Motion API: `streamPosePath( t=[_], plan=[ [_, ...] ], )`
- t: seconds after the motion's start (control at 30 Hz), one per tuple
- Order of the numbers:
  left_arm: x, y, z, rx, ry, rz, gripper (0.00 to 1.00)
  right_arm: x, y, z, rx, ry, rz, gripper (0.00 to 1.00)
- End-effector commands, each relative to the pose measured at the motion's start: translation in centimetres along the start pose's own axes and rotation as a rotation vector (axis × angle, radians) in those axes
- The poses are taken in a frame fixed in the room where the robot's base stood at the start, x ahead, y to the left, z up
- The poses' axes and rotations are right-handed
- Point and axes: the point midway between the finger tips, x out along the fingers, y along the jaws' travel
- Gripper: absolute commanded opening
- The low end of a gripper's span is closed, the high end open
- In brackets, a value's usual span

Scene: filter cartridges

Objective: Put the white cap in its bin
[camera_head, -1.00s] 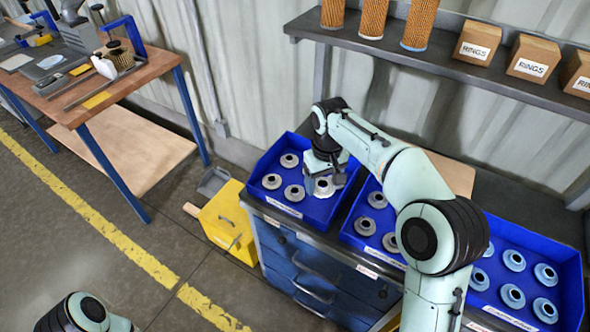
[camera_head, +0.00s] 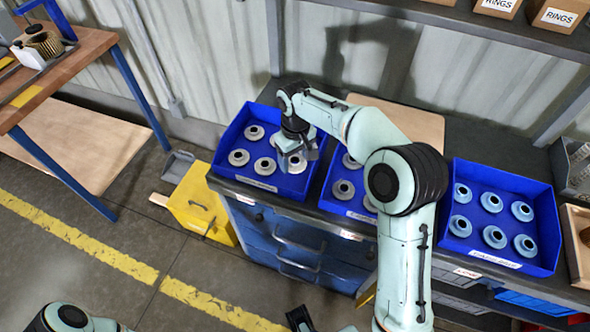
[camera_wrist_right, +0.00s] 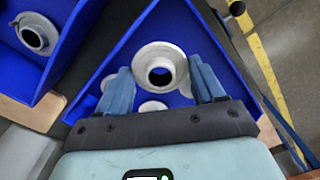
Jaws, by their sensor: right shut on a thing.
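My right gripper (camera_head: 296,160) is at the right part of the left blue bin (camera_head: 273,187). It is shut on a white cap (camera_head: 296,165), a round flanged piece with a dark central hole. In the right wrist view the cap (camera_wrist_right: 160,68) sits between the two blue-grey fingers, with the blue bin behind it. I cannot tell whether the cap touches the bin floor. Several similar pale caps (camera_head: 239,157) lie in this bin. A dark part (camera_head: 300,318) at the bottom edge may be my left gripper; its jaws cannot be made out.
The middle blue bin (camera_head: 357,215) holds grey caps (camera_head: 343,189), partly hidden by my right arm. The right blue bin (camera_head: 505,263) holds several light-blue caps (camera_head: 491,202). A yellow box (camera_head: 201,205) stands on the floor left of the blue drawer cabinet (camera_head: 292,247).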

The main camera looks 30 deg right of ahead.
Motion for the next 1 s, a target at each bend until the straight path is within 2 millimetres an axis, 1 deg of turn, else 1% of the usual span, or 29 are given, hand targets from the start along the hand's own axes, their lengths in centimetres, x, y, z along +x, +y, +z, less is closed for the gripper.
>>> streamPosePath(
  t=[0.2,0.3,0.4,0.67,0.77,0.8,0.87,0.9,1.0],
  plan=[
    [0.5,-0.2,0.0,0.000,-0.001,-0.001,0.43,3.7,0.0,0.1,0.001,-0.004,0.000,0.40],
    [0.7,-0.2,0.0,-0.001,-0.002,-0.001,0.43,5.1,0.0,0.1,0.001,-0.003,0.000,0.40],
    [0.7,-0.3,0.0,-0.001,-0.002,-0.001,0.43,5.6,0.1,0.0,0.001,-0.001,0.001,0.40],
    [0.7,-0.2,0.0,-0.001,-0.002,-0.001,0.43,5.6,0.0,0.0,0.000,0.000,0.000,0.40],
    [0.8,-0.3,0.1,-0.001,-0.003,-0.001,0.43,5.9,0.0,0.0,0.000,-0.001,0.000,0.40],
    [0.8,-0.3,0.1,-0.001,-0.003,-0.001,0.43,6.0,0.0,0.0,0.000,0.000,0.000,0.71],
    [0.8,-0.3,0.1,-0.001,-0.002,-0.001,0.43,5.9,0.0,0.0,0.000,0.000,0.000,0.91],
    [0.8,-0.3,0.1,-0.001,-0.002,-0.001,0.43,5.9,0.0,0.0,0.000,0.000,0.000,0.94],
    [0.8,-0.3,0.1,-0.001,-0.003,-0.001,0.43,5.9,0.0,0.0,0.000,0.000,0.000,0.94]
  ],
)
